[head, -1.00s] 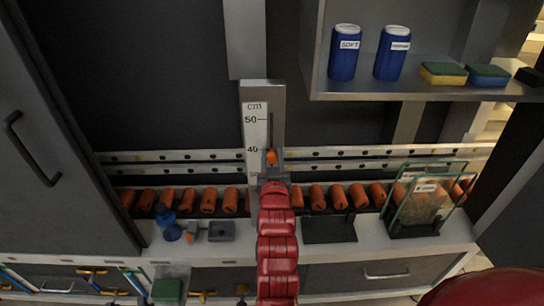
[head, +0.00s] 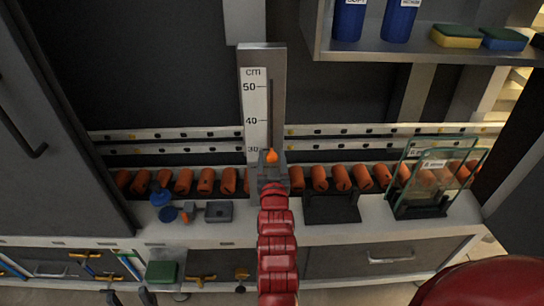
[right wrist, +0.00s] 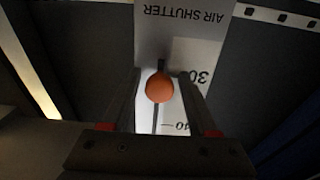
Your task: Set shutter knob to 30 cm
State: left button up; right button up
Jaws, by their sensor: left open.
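The shutter scale (head: 256,105) is an upright plate with a cm strip marked 50, 40 and 30 and a vertical slot. The orange shutter knob (head: 271,155) shows low on it, close to the 30 label; it also shows in the right wrist view (right wrist: 160,87), near the upside-down 30. My right gripper (head: 271,160) is at the knob. In the right wrist view its fingers (right wrist: 160,75) stand either side of the knob, with visible gaps, so it is open. My left gripper (head: 130,296) is open and empty at the bottom left edge, partly cut off.
A row of orange cylinders (head: 183,181) runs behind the counter (head: 370,235). A blue item (head: 160,198), a grey box (head: 219,212), a black stand (head: 331,207) and a glass-panel rack (head: 430,190) stand on it. A shelf (head: 425,55) with blue bottles and sponges is upper right.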

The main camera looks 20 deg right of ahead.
dwell(0.3)
jog(key=shift+p+v, duration=2.55)
jog(key=shift+v, duration=6.15)
jog(key=shift+r, duration=0.15)
